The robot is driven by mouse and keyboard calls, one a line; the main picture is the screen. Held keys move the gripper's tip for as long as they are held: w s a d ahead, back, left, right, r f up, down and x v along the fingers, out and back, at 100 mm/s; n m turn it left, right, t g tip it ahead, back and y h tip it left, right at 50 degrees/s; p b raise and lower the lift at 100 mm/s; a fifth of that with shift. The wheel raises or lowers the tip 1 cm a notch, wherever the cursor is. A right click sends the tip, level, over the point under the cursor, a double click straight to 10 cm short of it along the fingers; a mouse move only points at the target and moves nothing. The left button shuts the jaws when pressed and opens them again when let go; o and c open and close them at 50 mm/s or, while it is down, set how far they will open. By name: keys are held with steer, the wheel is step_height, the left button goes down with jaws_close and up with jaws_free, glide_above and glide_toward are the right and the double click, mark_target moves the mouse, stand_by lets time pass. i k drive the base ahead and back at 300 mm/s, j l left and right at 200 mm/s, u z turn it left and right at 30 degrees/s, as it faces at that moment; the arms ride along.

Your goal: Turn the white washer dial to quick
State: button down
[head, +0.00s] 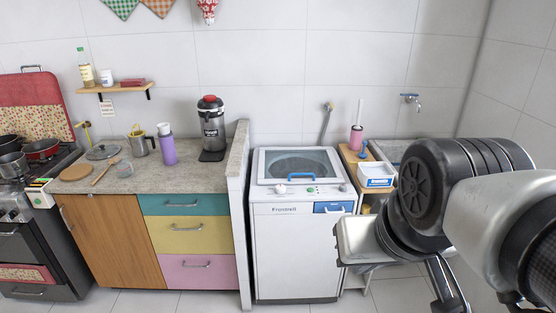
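The white washer (300,250) stands in the middle of the head view, with its glass lid (300,163) closed on top. A round white dial (281,188) sits on the left part of the panel in front of the lid. Its markings and pointing direction are too small to read. My arm fills the right side of the view. Dark parts that look like my gripper (448,288) show at the bottom right edge, partly cut off. They are right of the washer and apart from the dial. Whether the fingers are open cannot be told.
A narrow wooden shelf unit (349,160) with a white box (376,175) stands right of the washer, partly behind my arm. A low tiled wall (237,190) separates the washer from the counter (190,188) on the left. The floor before the washer looks clear.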

mark_target(280, 189)
steer(key=i+j, duration=0.15)
steer(key=i, duration=0.4)
steer(key=i+j, duration=0.15)
steer(key=i, duration=0.45)
steer(key=i+j, duration=0.15)
steer(key=i, duration=0.4)
